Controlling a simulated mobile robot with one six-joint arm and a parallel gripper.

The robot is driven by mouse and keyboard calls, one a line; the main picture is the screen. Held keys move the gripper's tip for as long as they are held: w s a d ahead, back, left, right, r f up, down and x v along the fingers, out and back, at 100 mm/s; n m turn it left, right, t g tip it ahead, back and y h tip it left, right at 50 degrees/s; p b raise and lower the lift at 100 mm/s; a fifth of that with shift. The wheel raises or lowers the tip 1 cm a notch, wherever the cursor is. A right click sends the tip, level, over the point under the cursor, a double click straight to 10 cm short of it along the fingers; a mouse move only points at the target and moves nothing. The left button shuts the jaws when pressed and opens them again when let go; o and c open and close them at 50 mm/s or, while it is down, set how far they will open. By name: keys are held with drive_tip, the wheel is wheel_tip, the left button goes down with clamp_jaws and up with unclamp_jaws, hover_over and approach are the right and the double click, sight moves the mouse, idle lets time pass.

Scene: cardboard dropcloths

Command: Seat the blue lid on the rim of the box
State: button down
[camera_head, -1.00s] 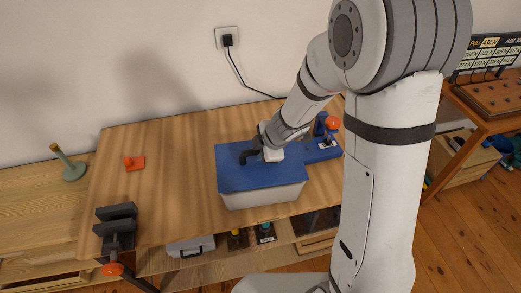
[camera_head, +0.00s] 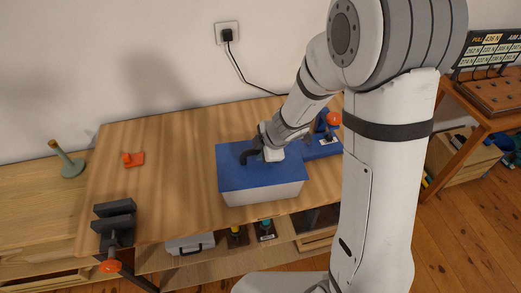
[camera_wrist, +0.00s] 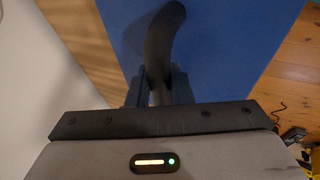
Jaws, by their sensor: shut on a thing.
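The blue lid (camera_head: 240,177) lies over the top of the white box (camera_head: 264,194) on the wooden workbench. The box's front wall shows below the lid's near edge. From here I cannot tell whether the lid is fully down on the rim all round. My gripper (camera_head: 262,154) is above the lid, shut on its dark curved handle (camera_head: 247,156). In the wrist view the two fingers of my gripper (camera_wrist: 160,88) close on the handle (camera_wrist: 162,40), with the blue lid (camera_wrist: 225,45) filling the space behind. The box is hidden in the wrist view.
A blue tool with an orange knob (camera_head: 333,119) stands right of the box. A dark vise (camera_head: 115,222) is at the bench's left front corner. A small orange piece (camera_head: 133,159) lies on the bench. The bench's left half (camera_head: 170,185) is mostly clear.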

drive_tip(key=c, duration=1.2)
unclamp_jaws()
drive_tip(key=p+v, duration=0.4)
drive_tip(key=v, duration=0.4)
drive_tip(key=shift+p, duration=0.3)
